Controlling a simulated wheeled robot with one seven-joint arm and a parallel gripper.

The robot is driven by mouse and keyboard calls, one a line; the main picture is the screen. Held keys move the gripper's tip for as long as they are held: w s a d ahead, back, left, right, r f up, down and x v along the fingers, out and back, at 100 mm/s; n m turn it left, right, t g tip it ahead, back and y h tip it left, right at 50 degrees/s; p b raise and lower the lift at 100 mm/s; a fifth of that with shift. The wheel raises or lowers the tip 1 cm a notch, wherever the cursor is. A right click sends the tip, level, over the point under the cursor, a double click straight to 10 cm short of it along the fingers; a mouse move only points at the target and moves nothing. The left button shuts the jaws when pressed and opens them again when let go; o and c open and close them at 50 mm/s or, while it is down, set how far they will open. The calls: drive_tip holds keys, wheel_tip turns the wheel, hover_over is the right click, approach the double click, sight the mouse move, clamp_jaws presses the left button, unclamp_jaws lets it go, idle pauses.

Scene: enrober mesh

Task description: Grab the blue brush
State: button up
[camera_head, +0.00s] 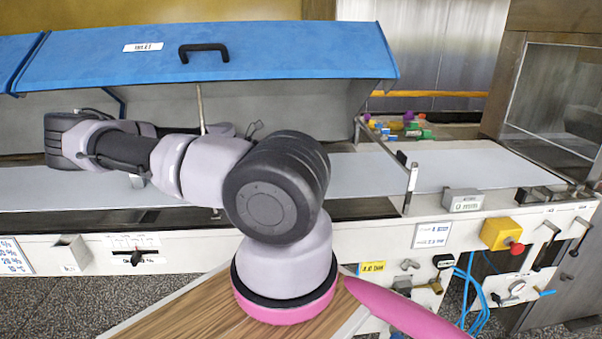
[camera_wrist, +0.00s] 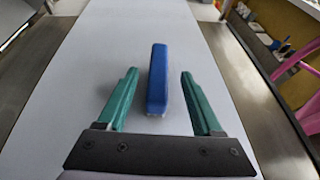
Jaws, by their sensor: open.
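In the wrist view, the blue brush (camera_wrist: 157,78) shows as a long blue block lying lengthwise on the pale belt (camera_wrist: 110,45). My gripper (camera_wrist: 160,80) is open, with one green finger on each side of the brush. There is a gap between the brush and each finger, and the near end of the brush shows between them. I cannot tell how high the fingers are above the belt. In the head view, my arm reaches left under the raised blue hood (camera_head: 290,50), and the brush cannot be made out there.
The belt (camera_head: 470,165) runs left to right through the machine, with a metal side rail. Several small coloured things (camera_head: 400,125) lie beyond the belt on the right. A yellow box with a red button (camera_head: 502,234) is on the front panel. The belt around the brush is clear.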

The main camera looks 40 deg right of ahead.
drive_tip(key=x, duration=0.4)
drive_tip(key=shift+d, duration=0.1)
drive_tip(key=shift+w, duration=0.1)
clamp_jaws()
drive_tip(key=shift+r, duration=0.1)
